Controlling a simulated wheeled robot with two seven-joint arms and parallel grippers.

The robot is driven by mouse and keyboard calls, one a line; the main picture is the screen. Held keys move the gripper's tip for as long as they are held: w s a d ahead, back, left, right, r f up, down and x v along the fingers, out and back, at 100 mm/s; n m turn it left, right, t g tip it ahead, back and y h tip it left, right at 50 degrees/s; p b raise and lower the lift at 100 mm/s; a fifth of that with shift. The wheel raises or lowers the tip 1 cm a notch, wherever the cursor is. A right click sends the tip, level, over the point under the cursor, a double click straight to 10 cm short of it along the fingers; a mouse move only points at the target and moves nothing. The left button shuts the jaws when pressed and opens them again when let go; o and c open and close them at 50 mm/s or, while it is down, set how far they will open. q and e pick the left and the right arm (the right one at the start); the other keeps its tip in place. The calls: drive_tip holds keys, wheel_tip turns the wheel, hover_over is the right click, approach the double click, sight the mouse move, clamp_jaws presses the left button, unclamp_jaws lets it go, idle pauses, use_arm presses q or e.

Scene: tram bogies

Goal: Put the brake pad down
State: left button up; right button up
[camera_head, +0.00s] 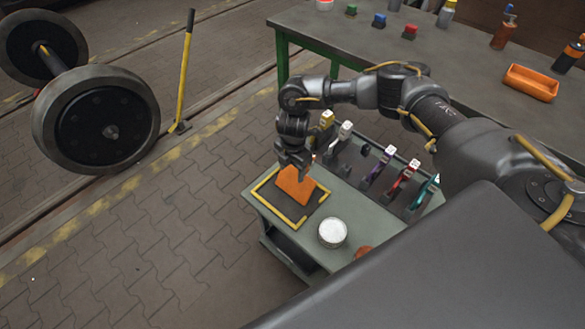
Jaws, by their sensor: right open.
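The brake pad appears as an orange piece (299,188) over the dark mat with a yellow border (270,205) on the green-grey cart (290,236). My right gripper (297,172) points down at the pad's upper edge. Its jaws are open, and the fingertips overlap the pad in the picture. I cannot tell whether the fingers touch the pad or whether it lies fully flat. My left gripper is not in view.
A white round tin (332,232) and a reddish-brown round thing (362,252) are on the cart near the mat. Several coloured-handled tools stand in a rack, including a purple one (378,166). A workbench (460,62) with an orange tray (531,82) stands behind. A wheelset (97,118) is at left.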

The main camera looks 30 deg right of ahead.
drive_tip(key=shift+f, duration=0.1)
wheel_tip(320, 180, up, 12)
drive_tip(key=p, duration=0.1)
drive_tip(key=shift+w+d+r, duration=0.15)
drive_tip(key=shift+r, duration=0.1)
idle(0.4)
